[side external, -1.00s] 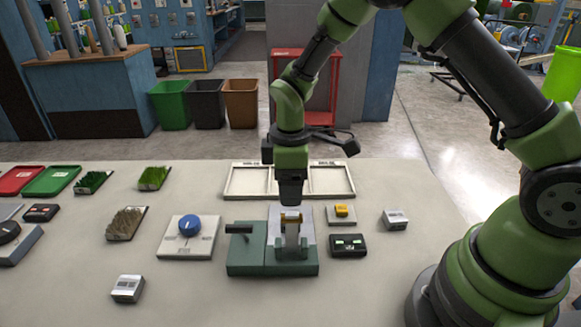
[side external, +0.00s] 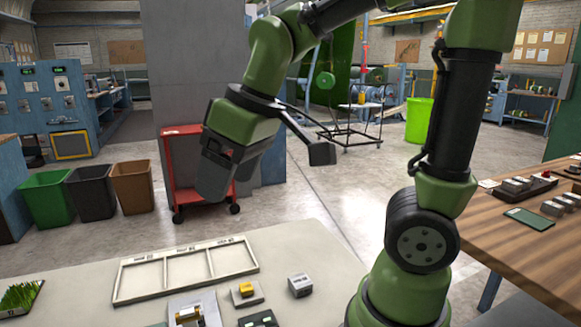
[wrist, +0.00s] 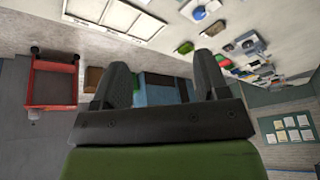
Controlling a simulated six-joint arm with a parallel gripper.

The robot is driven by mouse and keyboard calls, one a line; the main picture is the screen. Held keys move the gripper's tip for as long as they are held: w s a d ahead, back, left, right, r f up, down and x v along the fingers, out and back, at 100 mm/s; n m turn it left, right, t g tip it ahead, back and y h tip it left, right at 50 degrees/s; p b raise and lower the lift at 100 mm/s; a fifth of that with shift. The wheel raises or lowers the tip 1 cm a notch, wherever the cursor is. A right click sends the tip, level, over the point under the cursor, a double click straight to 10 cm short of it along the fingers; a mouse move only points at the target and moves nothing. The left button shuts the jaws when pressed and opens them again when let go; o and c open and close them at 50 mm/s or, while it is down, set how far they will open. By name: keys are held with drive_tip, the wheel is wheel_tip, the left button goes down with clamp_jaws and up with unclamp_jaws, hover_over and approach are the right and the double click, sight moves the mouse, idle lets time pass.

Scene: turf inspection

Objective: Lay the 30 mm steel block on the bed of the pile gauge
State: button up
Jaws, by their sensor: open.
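My gripper (side external: 208,184) is raised high above the table's far side, tilted, its jaws pointing down and left. In the wrist view its two fingers (wrist: 160,64) stand apart with nothing between them. A small steel-grey block (side external: 300,285) sits on the table right of the white frame; its marking is too small to read, so I cannot tell if it is the 30 mm one. Only the top of what looks like the pile gauge (side external: 188,303) shows at the bottom edge, with a brass-and-silver part (side external: 189,317) on it. The rest of its bed is cut off.
An empty white three-part frame (side external: 140,297) lies on the table. A yellow block (side external: 246,288) rests on a small plate, with a black box (side external: 257,320) nearby. A grass sample (side external: 20,297) is at left. A red cart (side external: 184,168) stands behind the table.

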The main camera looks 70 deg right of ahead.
drive_tip(key=s+r+m+t, duration=0.2)
drive_tip(key=s+m, duration=0.2)
drive_tip(key=s, duration=0.4)
drive_tip(key=shift+s+m+t+y, duration=0.3)
drive_tip(key=shift+s+m+t, duration=0.05)
drive_tip(key=shift+m+t, duration=0.05)
